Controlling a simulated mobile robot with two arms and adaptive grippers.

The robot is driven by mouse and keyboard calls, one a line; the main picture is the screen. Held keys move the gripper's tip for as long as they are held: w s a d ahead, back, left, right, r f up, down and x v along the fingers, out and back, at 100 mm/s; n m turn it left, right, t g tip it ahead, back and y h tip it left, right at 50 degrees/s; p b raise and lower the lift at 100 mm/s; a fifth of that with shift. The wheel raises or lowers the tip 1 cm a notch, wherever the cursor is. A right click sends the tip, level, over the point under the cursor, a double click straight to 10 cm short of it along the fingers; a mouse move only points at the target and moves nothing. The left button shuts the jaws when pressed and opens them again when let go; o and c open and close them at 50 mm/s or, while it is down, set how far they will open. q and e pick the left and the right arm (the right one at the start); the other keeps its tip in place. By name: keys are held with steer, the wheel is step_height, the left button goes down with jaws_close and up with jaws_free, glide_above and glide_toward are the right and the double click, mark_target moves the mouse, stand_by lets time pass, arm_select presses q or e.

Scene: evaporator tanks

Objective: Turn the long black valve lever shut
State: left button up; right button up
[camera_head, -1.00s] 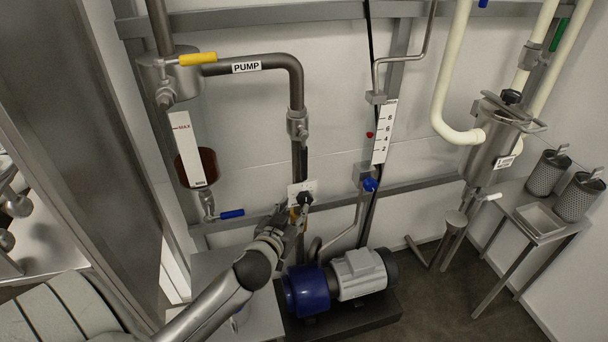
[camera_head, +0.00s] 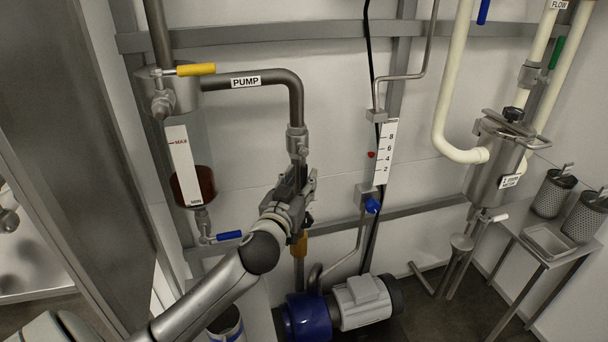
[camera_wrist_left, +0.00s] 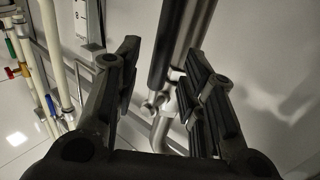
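In the left wrist view a long black lever (camera_wrist_left: 165,45) lies alongside a steel pipe (camera_wrist_left: 198,28), in the gap between the fingers of my left gripper (camera_wrist_left: 160,58). The fingers are spread apart, and I cannot tell whether either touches the lever. In the head view my left gripper (camera_head: 303,182) is at the vertical pump pipe, just below its grey fitting (camera_head: 297,142). The gripper covers the valve there, so the lever cannot be made out in this view. My right gripper is not in view.
A yellow lever (camera_head: 196,69) and a blue lever (camera_head: 229,235) are at the left tank. The PUMP pipe (camera_head: 270,77) bends down to the blue and grey pump (camera_head: 360,300). A scale (camera_head: 385,155) and filter housing (camera_head: 497,160) stand to the right.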

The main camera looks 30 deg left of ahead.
mark_target(303, 176)
arm_select(q)
steer(key=shift+x, duration=1.55)
steer(key=shift+c, duration=0.4)
jaws_close()
